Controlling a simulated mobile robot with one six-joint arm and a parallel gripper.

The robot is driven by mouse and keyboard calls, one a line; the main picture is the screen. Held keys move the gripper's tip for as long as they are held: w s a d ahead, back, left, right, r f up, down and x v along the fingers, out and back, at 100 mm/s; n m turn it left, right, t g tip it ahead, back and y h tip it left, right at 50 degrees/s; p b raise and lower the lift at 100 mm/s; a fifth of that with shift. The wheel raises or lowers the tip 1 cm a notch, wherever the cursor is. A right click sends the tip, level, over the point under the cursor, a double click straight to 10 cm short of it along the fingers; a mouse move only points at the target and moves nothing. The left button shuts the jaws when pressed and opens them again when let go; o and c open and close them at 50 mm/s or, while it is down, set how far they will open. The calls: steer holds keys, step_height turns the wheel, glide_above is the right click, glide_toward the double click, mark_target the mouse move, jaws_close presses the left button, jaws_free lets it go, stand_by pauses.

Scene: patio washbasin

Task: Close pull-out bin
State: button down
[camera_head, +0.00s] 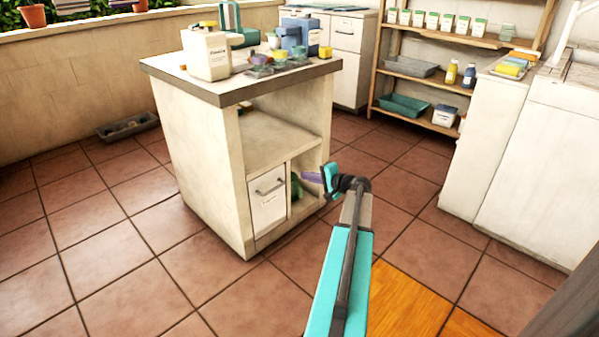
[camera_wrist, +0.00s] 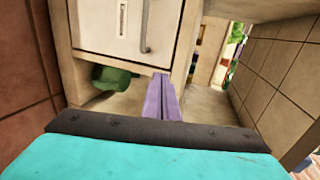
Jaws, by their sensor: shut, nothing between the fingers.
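The pull-out bin has a white front (camera_head: 267,203) with a grey bar handle (camera_head: 270,186) and a small label, low in the left part of the island cabinet. I cannot tell exactly how far out it stands. In the wrist view its front (camera_wrist: 95,28) appears turned sideways, with the handle (camera_wrist: 145,28) along its right side. My gripper (camera_head: 304,176) is shut and empty, to the right of the bin front. Its purple fingers (camera_wrist: 161,78) point toward the cabinet opening, apart from the handle.
A green rounded object (camera_head: 296,188) sits in the open bay right of the bin; it also shows in the wrist view (camera_wrist: 112,78). The cabinet worktop (camera_head: 225,94) carries containers and bottles. A wooden shelf (camera_head: 455,62) and white cabinets (camera_head: 530,150) stand right.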

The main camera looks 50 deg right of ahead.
steer(key=shift+v, duration=1.05)
steer(key=shift+w+a+p, duration=0.1)
steer(key=shift+p, duration=0.2)
steer(key=w+a+f+n+g+y+p, duration=0.2)
steer(key=w+a+f+p, duration=0.15)
steer(key=a, duration=0.65)
steer(key=w+a+f+n+g+y+p, duration=0.2)
steer(key=a+p, duration=0.2)
steer(key=a, duration=0.7)
steer(key=w+a+f+n+g+y+p, duration=0.2)
steer(key=w+a+f+p, duration=0.15)
steer(key=a, duration=0.65)
steer(key=s+a+f+n+g+y+p, duration=0.1)
steer(key=s+a+n+g+p, duration=0.3)
steer(key=a, duration=0.6)
steer(key=s+a+f+n+g+p, duration=0.1)
steer(key=s+a+g+p, duration=0.15)
steer(key=a+p, duration=0.6)
steer(key=s+a+r+n+g+h+p, duration=0.2)
steer(key=s+a, duration=0.6)
steer(key=s, duration=0.4)
steer(key=s+a+r+n+g+h+p, duration=0.3)
steer(key=s+a+n+g+p, duration=0.2)
steer(key=s+a+p, duration=0.3)
steer(key=s+n+p, duration=0.1)
steer(key=s, duration=0.3)
steer(key=shift+r+n, duration=0.3)
steer(key=shift+r, duration=0.1)
